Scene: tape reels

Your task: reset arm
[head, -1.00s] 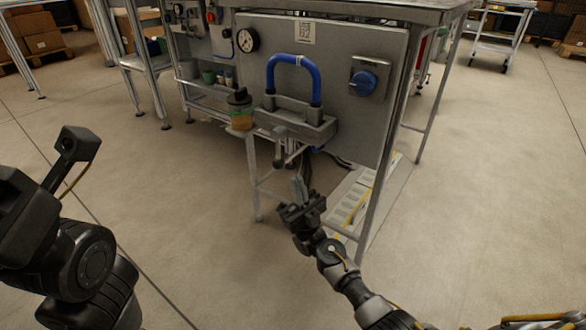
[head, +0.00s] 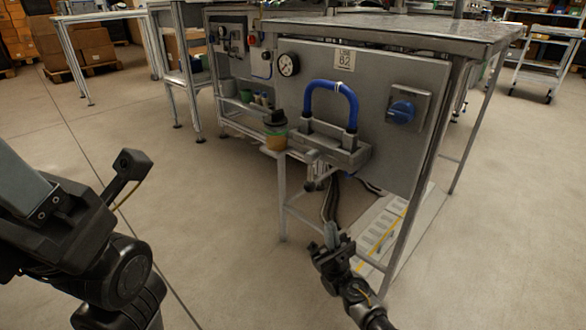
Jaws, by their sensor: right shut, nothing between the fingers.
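My right gripper (head: 330,236) is at the lower middle of the head view, in front of the steel bench and below its panel. Its fingers point up and are together, with nothing between them. My left arm (head: 90,240) fills the lower left of the view. Its gripper fingers do not show.
A steel bench (head: 400,33) stands ahead with a grey panel (head: 375,75), which carries a gauge (head: 288,65), a blue hose (head: 351,104) and a blue knob (head: 401,112). A jar (head: 275,137) sits on a small ledge. A cart (head: 541,78) stands far right. Floor at right is clear.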

